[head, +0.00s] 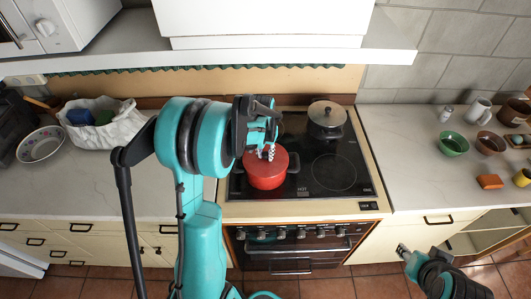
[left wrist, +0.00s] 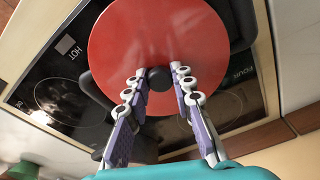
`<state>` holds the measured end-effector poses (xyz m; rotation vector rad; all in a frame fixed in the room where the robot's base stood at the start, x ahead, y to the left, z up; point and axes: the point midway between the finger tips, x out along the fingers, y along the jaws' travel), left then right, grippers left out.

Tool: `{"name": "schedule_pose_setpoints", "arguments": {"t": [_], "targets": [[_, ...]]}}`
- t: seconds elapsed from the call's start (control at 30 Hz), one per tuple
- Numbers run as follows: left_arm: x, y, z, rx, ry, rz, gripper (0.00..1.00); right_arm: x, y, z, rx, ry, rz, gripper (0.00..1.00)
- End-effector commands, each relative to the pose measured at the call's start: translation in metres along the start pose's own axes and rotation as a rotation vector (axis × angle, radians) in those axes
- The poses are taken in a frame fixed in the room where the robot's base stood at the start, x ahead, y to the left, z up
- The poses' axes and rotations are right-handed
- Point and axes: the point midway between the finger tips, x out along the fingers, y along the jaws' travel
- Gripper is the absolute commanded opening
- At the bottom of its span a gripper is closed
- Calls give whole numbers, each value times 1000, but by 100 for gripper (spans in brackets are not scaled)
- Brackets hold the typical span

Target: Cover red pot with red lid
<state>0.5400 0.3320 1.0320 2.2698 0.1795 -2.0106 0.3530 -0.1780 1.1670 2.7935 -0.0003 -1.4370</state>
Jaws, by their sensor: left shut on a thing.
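The red pot (head: 267,182) stands on the front left part of the black cooktop, with dark side handles. The round red lid (left wrist: 130,45) with a black knob (left wrist: 160,78) fills much of the left wrist view. In the head view the lid is over the pot's mouth; I cannot tell whether it rests fully on the rim. My left gripper (head: 266,152) is directly above the pot, shut on the lid's knob, with a finger on either side of it (left wrist: 156,80). My right gripper (head: 402,251) is low at the right, in front of the counter, away from the pot; its jaw state is unclear.
The right counter holds a green bowl (head: 453,143), mugs and small items. A patterned bowl (head: 40,143) and a white bag (head: 105,125) are on the left counter. A shelf (head: 390,55) overhangs the back.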

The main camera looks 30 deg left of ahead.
Motion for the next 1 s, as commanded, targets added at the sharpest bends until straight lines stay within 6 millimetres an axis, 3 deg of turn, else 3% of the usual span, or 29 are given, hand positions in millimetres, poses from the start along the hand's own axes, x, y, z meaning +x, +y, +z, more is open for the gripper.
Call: {"name": "schedule_pose_setpoints", "arguments": {"t": [0.13, 0.17, 0.23, 0.63, 1.0], "targets": [[-1, 0, 0, 0, 0, 0, 0, 0, 0, 0, 0, 0, 0, 40], [-1, 0, 0, 0, 0, 0, 31, 0, 0, 0, 0, 0, 0, 40], [-1, 0, 0, 0, 0, 0, 48, 0, 0, 0, 0, 0, 0, 40], [-8, 0, 0, 0, 0, 0, 48, 0, 0, 0, 0, 0, 0, 40], [-82, 0, 0, 0, 0, 0, 48, 0, 0, 0, 0, 0, 0, 40]]}}
